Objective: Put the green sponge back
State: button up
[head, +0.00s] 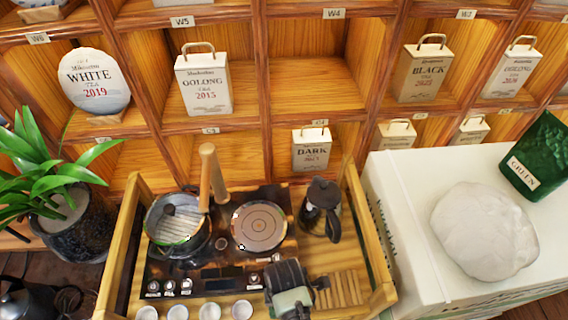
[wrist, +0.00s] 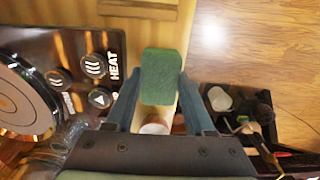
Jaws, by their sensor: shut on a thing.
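The green sponge (wrist: 161,76) is a small dark green block with rounded corners. In the wrist view it sits between the two blue-grey fingers of my gripper (wrist: 160,88), which is shut on it at the fingertips. In the head view my gripper (head: 287,276) is over the front right of the wooden tea stand (head: 113,255), beside the control panel. I cannot clearly make out the sponge in that view. A pale round cup-like thing (wrist: 155,126) shows behind the sponge in the wrist view, partly hidden by the gripper.
The stand holds a pot (head: 170,240), a round hot plate (head: 260,226), a dark jug (head: 322,208), a slatted wooden rack (head: 346,289) and several white cups (head: 209,311). A white box (head: 420,255) stands right, a plant (head: 55,185) left, shelves (head: 318,85) behind.

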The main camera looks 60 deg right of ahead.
jog(key=shift+f, duration=0.4)
jog(key=shift+f, duration=0.1)
jog(key=o, duration=0.9)
notch_tip(320, 180, up, 12)
jog(key=shift+r, duration=0.15)
